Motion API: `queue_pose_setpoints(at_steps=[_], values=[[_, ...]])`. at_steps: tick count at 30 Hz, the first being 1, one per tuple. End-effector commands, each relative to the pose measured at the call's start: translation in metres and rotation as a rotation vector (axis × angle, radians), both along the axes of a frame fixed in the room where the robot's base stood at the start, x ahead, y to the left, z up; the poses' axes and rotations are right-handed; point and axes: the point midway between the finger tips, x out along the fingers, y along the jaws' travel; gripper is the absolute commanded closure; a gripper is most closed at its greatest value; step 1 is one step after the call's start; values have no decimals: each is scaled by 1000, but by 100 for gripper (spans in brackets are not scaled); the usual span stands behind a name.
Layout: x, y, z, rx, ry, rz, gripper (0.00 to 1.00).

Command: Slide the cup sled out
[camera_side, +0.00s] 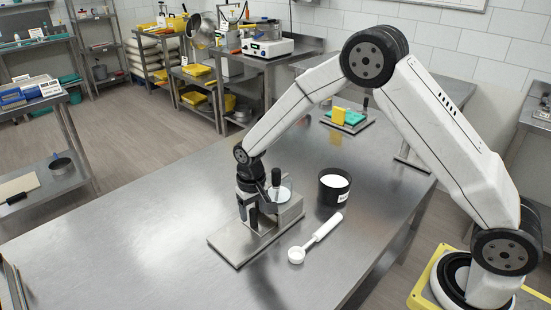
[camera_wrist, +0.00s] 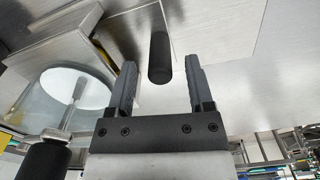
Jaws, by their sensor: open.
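The depositor (camera_side: 263,233) stands on a flat metal base plate on the steel table. It has a clear round hopper (camera_wrist: 62,98) with white inside, and a lever with a black knob (camera_side: 276,177); the knob also shows at lower left in the wrist view (camera_wrist: 42,160). My gripper (camera_side: 247,212) is low over the left part of the depositor. In the wrist view my gripper (camera_wrist: 160,66) is open, with a black upright handle (camera_wrist: 159,56) between its fingers and gaps on both sides. I take this as the cup sled's handle; the sled itself is mostly hidden.
A black tub of white powder (camera_side: 334,186) stands right of the depositor. A white scoop (camera_side: 316,238) lies in front of it. A green and yellow item (camera_side: 346,116) sits on a board farther back. The table (camera_side: 130,230) left of the depositor is clear.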

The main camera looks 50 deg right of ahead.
Motion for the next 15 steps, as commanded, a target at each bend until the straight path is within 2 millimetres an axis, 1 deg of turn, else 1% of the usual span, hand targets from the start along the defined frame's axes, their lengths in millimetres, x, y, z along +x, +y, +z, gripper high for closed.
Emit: queue_pose_setpoints(at_steps=[1, 6, 15], values=[[0, 0, -7, 0, 1, 0, 33], [0, 0, -20, 0, 0, 0, 33], [0, 0, -26, 0, -1, 0, 33]])
